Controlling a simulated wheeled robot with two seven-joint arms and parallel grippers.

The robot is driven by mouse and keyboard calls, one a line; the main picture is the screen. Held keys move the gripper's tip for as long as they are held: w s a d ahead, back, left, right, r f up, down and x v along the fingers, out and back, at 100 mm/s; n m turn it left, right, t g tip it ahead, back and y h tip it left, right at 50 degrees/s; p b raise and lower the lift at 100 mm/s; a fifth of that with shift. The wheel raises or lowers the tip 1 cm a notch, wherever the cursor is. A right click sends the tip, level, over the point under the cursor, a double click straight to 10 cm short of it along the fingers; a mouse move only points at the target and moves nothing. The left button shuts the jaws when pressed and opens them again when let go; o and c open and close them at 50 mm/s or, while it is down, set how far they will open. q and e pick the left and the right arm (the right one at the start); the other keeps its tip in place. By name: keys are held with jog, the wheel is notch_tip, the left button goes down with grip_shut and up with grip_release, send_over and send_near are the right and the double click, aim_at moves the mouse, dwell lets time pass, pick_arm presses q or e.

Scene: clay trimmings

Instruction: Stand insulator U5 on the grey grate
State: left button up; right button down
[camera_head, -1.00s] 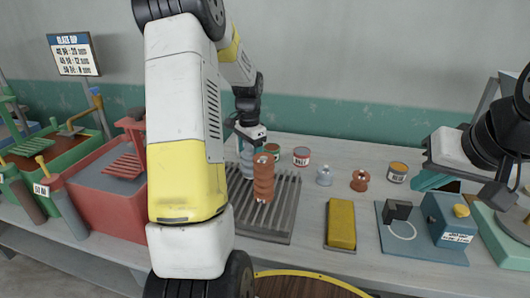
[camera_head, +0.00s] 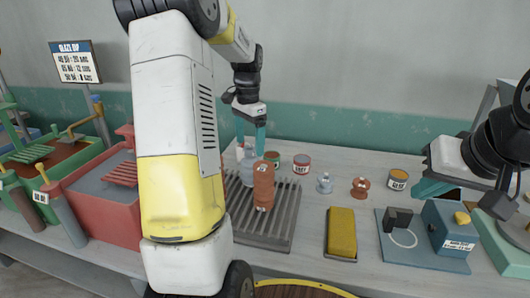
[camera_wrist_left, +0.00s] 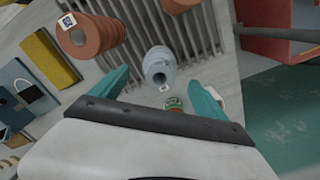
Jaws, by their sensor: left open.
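A tall ribbed terracotta insulator (camera_head: 263,187) stands on the grey grate (camera_head: 272,232); it also shows in the left wrist view (camera_wrist_left: 95,36). A pale grey insulator (camera_head: 246,172) stands upright on the grate behind it, and it shows in the left wrist view (camera_wrist_left: 158,66). Labels are too small to read, so I cannot tell which is U5. Part of another terracotta piece (camera_wrist_left: 180,5) shows at the wrist view's top edge. My left gripper (camera_head: 250,146) is open above the grey insulator, its fingers apart and empty. My right gripper (camera_head: 434,187) hangs at the right; its jaw gap is unclear.
Small grey (camera_head: 324,183) and terracotta (camera_head: 360,189) insulators stand right of the grate. A yellow sponge (camera_head: 341,229) and a blue box device (camera_head: 447,222) lie to the right. Red (camera_head: 100,205) glaze tanks stand left. My left arm hides the grate's left part.

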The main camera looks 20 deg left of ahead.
pick_arm(q)
notch_tip(320, 180, up, 3)
jog(key=shift+d, duration=0.1)
jog(key=s+d+r+n+t, duration=0.1)
jog(key=s+d+r+t, duration=0.1)
jog(key=s+d+r, duration=0.3)
jog(key=s+d+r+n+t, duration=0.1)
jog(key=s+d+r+n, duration=0.15)
jog(key=s, duration=0.45)
jog(key=s+d+f+n+t+h, duration=0.2)
jog(key=s+d, duration=0.3)
jog(key=s, duration=0.6)
jog(key=shift+s+d+n+t, duration=0.15)
jog(key=shift+s+n+t, duration=0.15)
jog(key=shift+t, duration=0.3)
